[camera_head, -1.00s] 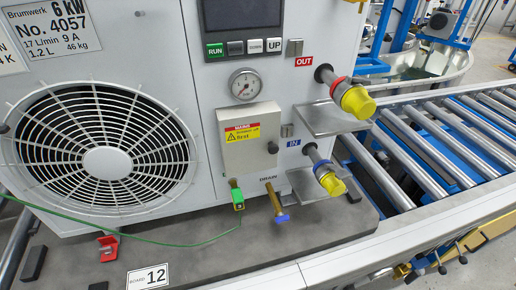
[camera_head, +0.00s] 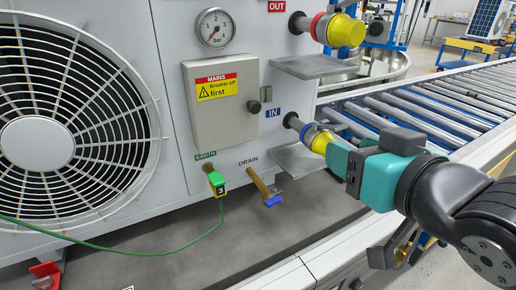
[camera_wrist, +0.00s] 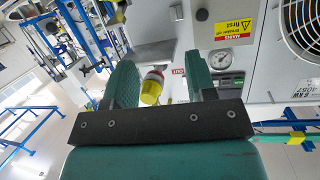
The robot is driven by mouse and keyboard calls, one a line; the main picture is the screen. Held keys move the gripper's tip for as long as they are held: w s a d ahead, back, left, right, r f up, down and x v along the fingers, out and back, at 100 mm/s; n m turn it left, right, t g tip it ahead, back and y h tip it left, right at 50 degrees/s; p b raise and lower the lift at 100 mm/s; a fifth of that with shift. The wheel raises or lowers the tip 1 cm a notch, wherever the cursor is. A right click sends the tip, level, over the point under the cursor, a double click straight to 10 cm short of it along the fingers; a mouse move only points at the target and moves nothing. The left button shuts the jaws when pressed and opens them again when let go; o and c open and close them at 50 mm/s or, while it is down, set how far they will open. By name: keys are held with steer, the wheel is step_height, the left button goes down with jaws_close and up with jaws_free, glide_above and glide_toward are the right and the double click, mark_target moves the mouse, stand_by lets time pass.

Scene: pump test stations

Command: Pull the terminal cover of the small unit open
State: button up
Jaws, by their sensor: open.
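The terminal cover (camera_head: 222,125) is a flat light-grey box front on the white unit (camera_head: 175,60), with a red and yellow MAINS label and a dark round knob (camera_head: 253,107) at its right edge. It looks shut. The cover also shows upside down at the top of the wrist view (camera_wrist: 232,28). My teal gripper (camera_head: 336,158) is at the right of the cover, in front of the yellow IN cap (camera_head: 320,140) and partly hiding it. In the wrist view its fingers (camera_wrist: 160,78) stand apart with nothing held; a yellow cap with a red ring shows between them, farther off.
The OUT pipe with its yellow cap (camera_head: 346,31) juts out above, over a metal shelf (camera_head: 310,66). Below the cover are a green earth clamp (camera_head: 217,184) with a wire and a brass drain valve (camera_head: 262,188). A roller conveyor (camera_head: 420,110) runs behind at right.

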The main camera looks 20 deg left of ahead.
steer(key=s+a+n+y+b, duration=0.2)
steer(key=s+a+y, duration=0.1)
steer(key=a, duration=0.1)
steer(key=p, duration=0.5)
glide_toward(256, 108)
steer(key=shift+n+y, duration=0.3)
steer(key=shift+y, duration=0.1)
steer(key=x, duration=0.8)
steer(key=shift+w+a+f, duration=0.15)
steer(key=shift+w, duration=0.25)
jaws_close()
